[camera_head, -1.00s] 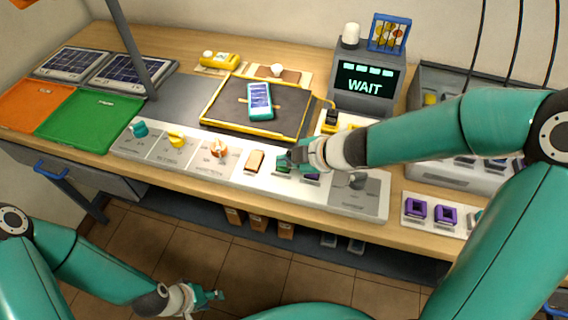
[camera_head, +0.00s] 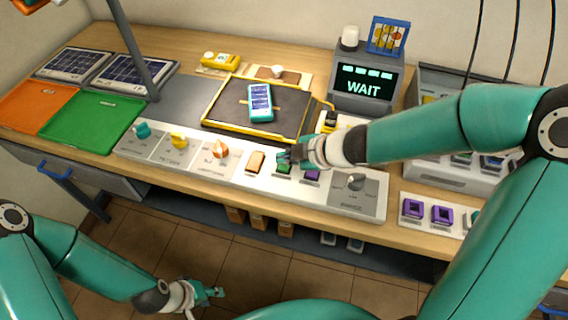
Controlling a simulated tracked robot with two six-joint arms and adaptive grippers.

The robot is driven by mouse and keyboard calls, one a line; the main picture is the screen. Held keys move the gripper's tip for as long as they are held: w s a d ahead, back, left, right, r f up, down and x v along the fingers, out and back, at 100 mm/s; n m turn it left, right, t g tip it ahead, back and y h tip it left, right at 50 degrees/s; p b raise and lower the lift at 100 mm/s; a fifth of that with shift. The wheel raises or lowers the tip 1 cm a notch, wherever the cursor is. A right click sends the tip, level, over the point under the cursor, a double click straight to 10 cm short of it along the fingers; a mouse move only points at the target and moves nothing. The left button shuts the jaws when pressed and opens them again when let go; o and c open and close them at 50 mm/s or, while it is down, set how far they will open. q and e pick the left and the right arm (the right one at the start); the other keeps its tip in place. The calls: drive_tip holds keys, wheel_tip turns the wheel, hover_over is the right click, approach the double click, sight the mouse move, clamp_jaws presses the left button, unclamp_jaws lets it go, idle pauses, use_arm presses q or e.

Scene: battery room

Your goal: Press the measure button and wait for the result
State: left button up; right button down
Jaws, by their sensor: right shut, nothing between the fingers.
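The control panel (camera_head: 230,172) runs along the bench front. A green button (camera_head: 284,169) and a purple button (camera_head: 312,175) sit on it, right of an orange-tan button (camera_head: 256,161). I cannot read which is the measure button. My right gripper (camera_head: 283,157) is shut and empty, its tip at the green button and partly covering it; I cannot tell if it touches. The display (camera_head: 364,79) reads WAIT. A teal device (camera_head: 260,100) with a screen lies on the yellow-edged dark mat (camera_head: 225,108). My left gripper (camera_head: 217,292) hangs low in front of the bench, its opening unclear.
Teal, yellow and orange knobs (camera_head: 142,130) are on the panel's left, and a grey knob (camera_head: 356,182) is on its right. A green tray (camera_head: 85,125) and an orange tray (camera_head: 35,103) lie at left. Purple parts (camera_head: 442,214) stand at right. A grey post (camera_head: 135,50) rises at left.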

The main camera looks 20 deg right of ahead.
sight(286, 167)
drive_tip(key=shift+r+p, duration=2.55)
drive_tip(key=shift+f, duration=0.1)
